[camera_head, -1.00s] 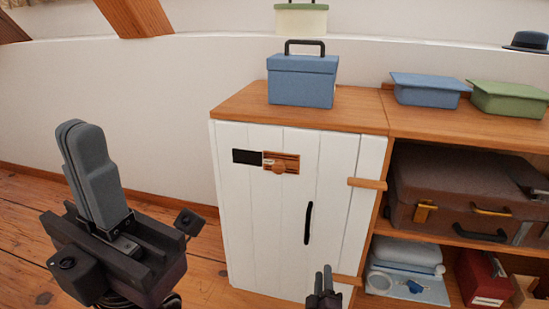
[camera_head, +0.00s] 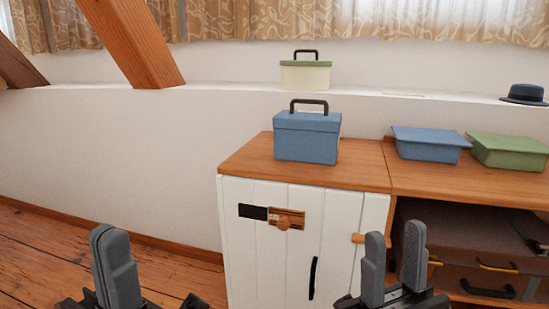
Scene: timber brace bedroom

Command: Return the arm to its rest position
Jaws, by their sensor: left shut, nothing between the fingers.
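My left gripper (camera_head: 115,268) is at the lower left of the head view, in front of the floor and white wall. Its dark grey fingers are together with nothing between them. My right gripper (camera_head: 393,262) is at the lower right, in front of the white cabinet's right edge. Its two fingers stand upright with a clear gap between them, and it looks empty. The lower parts of both arms are cut off by the bottom of the picture.
A blue box (camera_head: 306,138) stands on top. Blue (camera_head: 430,144) and green (camera_head: 509,151) bins sit right, above a brown suitcase (camera_head: 458,232). Floor at left is clear.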

